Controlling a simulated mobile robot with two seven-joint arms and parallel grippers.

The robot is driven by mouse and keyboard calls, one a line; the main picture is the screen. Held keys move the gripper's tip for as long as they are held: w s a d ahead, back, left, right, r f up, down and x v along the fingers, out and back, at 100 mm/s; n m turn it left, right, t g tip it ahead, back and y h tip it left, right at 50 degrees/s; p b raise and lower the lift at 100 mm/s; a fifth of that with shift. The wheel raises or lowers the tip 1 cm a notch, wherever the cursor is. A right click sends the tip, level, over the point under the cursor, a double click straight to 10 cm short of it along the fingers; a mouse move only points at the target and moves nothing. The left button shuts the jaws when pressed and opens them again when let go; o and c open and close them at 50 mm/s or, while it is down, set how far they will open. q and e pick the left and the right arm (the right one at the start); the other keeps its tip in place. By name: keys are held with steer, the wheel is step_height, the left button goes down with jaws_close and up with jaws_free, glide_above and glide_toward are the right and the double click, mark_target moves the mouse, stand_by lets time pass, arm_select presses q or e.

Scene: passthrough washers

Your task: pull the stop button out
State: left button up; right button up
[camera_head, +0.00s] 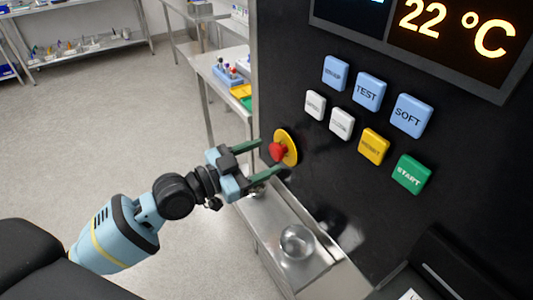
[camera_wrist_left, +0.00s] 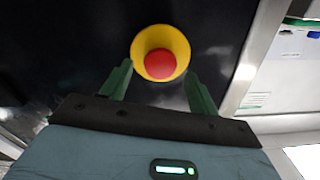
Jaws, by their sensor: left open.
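The stop button is a red knob (camera_head: 278,151) on a round yellow base (camera_head: 291,146), mounted on the black panel (camera_head: 290,60). My left gripper (camera_head: 262,160) is open, with its two green fingers pointing at the panel on either side of the red knob's height. In the left wrist view the red knob (camera_wrist_left: 160,64) and yellow base (camera_wrist_left: 160,37) lie ahead of the gap between the green fingers (camera_wrist_left: 160,85). The fingers do not appear to touch the knob. My right gripper is not in view.
Blue, white, yellow and green buttons, including START (camera_head: 411,174), sit on the panel to the right. A display (camera_head: 440,40) is above them. A metal ledge (camera_head: 265,212) with a shiny round bowl (camera_head: 297,242) is below. Shelves (camera_head: 225,85) stand behind.

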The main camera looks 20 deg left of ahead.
arm_select(q)
steer(key=shift+x, duration=1)
